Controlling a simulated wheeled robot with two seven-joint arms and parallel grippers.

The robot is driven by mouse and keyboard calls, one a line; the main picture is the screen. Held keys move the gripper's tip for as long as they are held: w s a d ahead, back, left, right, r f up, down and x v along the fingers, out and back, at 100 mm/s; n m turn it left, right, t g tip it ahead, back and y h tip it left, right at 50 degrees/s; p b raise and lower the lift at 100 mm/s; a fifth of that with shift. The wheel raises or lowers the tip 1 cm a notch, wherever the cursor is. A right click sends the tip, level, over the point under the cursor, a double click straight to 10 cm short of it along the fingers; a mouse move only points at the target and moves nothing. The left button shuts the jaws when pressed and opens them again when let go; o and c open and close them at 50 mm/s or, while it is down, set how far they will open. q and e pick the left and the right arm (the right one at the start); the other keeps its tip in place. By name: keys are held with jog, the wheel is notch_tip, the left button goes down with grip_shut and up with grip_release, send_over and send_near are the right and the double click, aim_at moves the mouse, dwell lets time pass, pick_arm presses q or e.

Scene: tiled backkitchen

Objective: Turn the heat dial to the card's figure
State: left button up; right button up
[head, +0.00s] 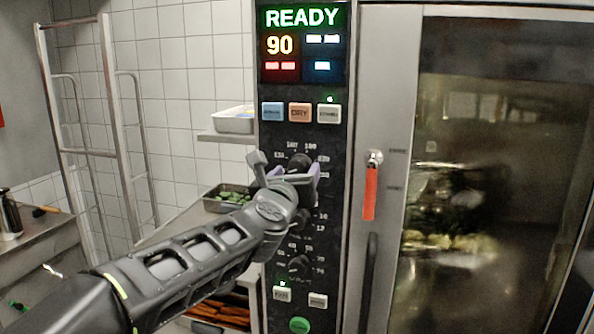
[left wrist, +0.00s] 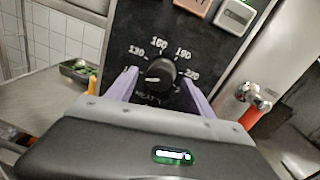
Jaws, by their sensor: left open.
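The heat dial (left wrist: 161,72) is a round black knob on the black oven panel, with the figures 130, 160, 190 and 220 around it. Its pale pointer mark faces the lower left. It also shows in the head view (head: 299,162), partly covered by my gripper. My left gripper (left wrist: 162,90) is open, with one lilac finger on each side of the dial. I cannot tell whether the fingers touch it. In the head view my left gripper (head: 287,178) is at the dial's height. I see no card with a figure. My right gripper is not in view.
The display (head: 303,42) reads READY and 90. Buttons (head: 300,112) sit below it, and a lower dial (head: 298,266) is further down. A red-handled lever (head: 371,190) is right of the panel, beside the glass oven door (head: 480,130). A tray of greens (head: 230,198) stands left.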

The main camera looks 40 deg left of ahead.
pick_arm(q)
jog(key=shift+w+a, duration=0.25)
jog(key=shift+w, duration=0.3)
jog(key=c, duration=1.3)
